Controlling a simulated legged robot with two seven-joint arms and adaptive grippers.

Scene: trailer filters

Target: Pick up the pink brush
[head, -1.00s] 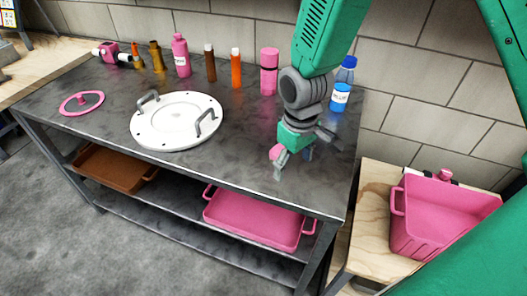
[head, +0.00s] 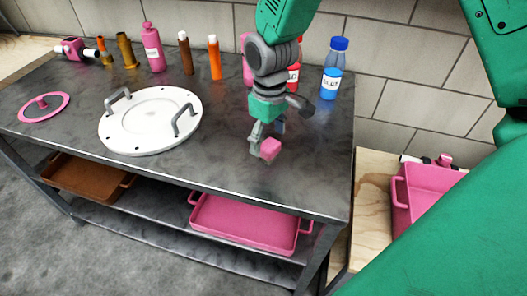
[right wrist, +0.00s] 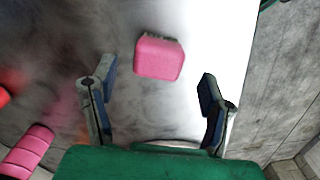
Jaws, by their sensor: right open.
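The pink brush (head: 270,149) shows as a small pink block on the dark metal table (head: 225,160), near its front edge. My right gripper (head: 267,136) is low over the table with its fingers pointing down, right by the brush; one finger shows just left of it. In the right wrist view the brush (right wrist: 159,57) lies ahead of the open, empty jaws (right wrist: 156,85), roughly centred between the two fingers. Contact with the brush cannot be made out. My left gripper is not in view.
A white round lid (head: 150,122) with two grey handles lies left of the gripper. Bottles stand along the back, including a blue one (head: 335,70) and a pink one (head: 152,48). A pink tray (head: 250,222) is on the lower shelf. A pink bin (head: 425,190) is at right.

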